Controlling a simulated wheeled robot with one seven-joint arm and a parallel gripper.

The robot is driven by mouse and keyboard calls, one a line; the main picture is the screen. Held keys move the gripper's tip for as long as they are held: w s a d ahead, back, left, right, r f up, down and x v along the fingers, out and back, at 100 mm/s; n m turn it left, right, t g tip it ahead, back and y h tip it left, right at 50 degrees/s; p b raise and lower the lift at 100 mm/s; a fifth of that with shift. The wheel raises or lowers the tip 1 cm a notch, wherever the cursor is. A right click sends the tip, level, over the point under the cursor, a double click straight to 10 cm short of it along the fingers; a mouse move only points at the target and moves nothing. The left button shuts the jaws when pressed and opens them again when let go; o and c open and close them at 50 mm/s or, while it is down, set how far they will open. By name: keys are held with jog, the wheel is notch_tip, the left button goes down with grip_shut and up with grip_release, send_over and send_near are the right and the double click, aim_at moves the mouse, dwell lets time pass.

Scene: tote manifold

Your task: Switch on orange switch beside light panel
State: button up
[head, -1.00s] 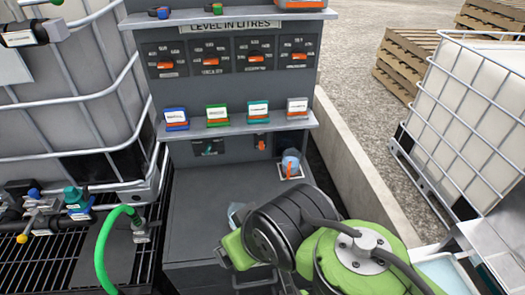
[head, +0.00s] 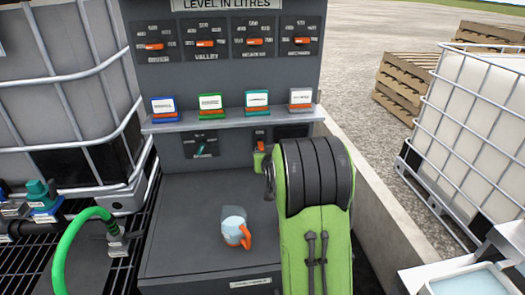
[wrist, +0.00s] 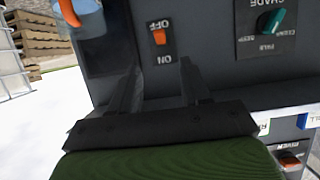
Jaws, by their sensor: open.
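The orange switch (head: 260,134) is on the grey upright panel, just left of my arm in the head view. In the upside-down wrist view the orange switch (wrist: 159,37) sits between the words OFF and ON; its tilt is unclear. My gripper (wrist: 160,66) is open and empty, its two fingers spread on either side of the switch's line. I cannot tell whether they touch the panel. In the head view my arm hides most of the gripper. A dark panel (head: 291,131) right of the switch, perhaps the light panel, is mostly hidden by my arm.
A teal knob (head: 200,150) is left of the switch. A shelf (head: 230,122) with several coloured label holders runs above. A pale blue jug (head: 234,227) with an orange handle stands on the counter. A blue and orange thing (wrist: 92,20) is at the wrist view's upper left.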

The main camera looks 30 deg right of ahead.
aim_at(261, 147)
jog(key=x, duration=1.1)
jog(key=shift+w+d+f, duration=0.1)
jog(key=shift+w+f, duration=0.15)
jog(key=shift+c, duration=0.2)
